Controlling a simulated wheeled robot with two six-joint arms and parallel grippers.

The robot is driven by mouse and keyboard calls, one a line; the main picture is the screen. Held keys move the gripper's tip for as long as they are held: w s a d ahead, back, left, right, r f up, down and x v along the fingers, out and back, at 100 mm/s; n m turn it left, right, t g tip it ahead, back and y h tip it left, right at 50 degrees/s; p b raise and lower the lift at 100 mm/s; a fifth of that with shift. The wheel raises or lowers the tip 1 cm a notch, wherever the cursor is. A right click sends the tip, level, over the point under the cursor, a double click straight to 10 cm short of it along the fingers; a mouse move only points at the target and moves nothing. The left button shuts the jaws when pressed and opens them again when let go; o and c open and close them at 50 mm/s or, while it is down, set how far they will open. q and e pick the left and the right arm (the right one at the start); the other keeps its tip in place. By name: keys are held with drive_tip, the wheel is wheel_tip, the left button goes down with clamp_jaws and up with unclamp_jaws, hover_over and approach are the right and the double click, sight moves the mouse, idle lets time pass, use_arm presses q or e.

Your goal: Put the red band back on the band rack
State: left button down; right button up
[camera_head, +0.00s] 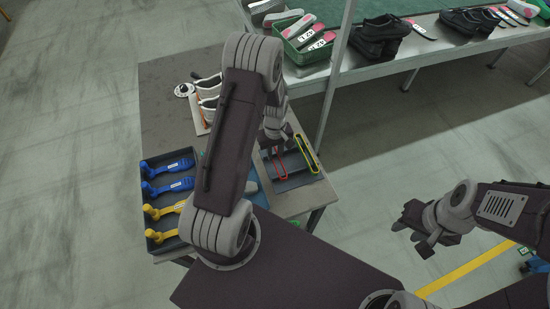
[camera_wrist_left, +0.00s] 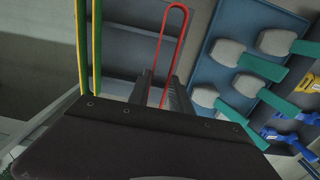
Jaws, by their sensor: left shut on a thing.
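The red band (camera_head: 281,170) is a thin long loop over the dark band rack (camera_head: 314,178) at the right edge of the workbench. My left gripper (camera_head: 275,139) is shut on it; its fingers are largely hidden by my arm in the head view. In the left wrist view, the red band (camera_wrist_left: 173,8) stands out beyond the fingers of my left gripper (camera_wrist_left: 160,92), with the rack behind it. I cannot tell whether the band touches the rack. My right gripper (camera_head: 412,232) looks open and empty, over the floor at right.
A yellow band (camera_head: 306,153) stands at the rack's right side, with a green one beside it in the wrist view (camera_wrist_left: 97,45). A tray of blue and yellow brushes (camera_head: 171,186) is at left. A shelf post (camera_head: 331,95) stands close by.

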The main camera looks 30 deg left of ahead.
use_arm(q)
drive_tip(key=shift+f, duration=2.1)
drive_tip(key=c, duration=1.2)
unclamp_jaws()
drive_tip(key=shift+o, duration=0.2)
wheel_tip(320, 180, up, 12)
drive_tip(key=r, duration=0.1)
drive_tip(key=s+d+r+m, duration=0.3)
drive_tip(key=s+d+m, duration=0.1)
drive_tip(key=s+m, duration=0.1)
drive_tip(key=s+d+r+m+t, duration=0.1)
drive_tip(key=s+d+r+m, duration=0.2)
drive_tip(key=s, duration=0.3)
drive_tip(key=shift+s+d+m, duration=0.25)
drive_tip(key=shift+d+m, duration=0.45)
drive_tip(key=shift+m, duration=0.2)
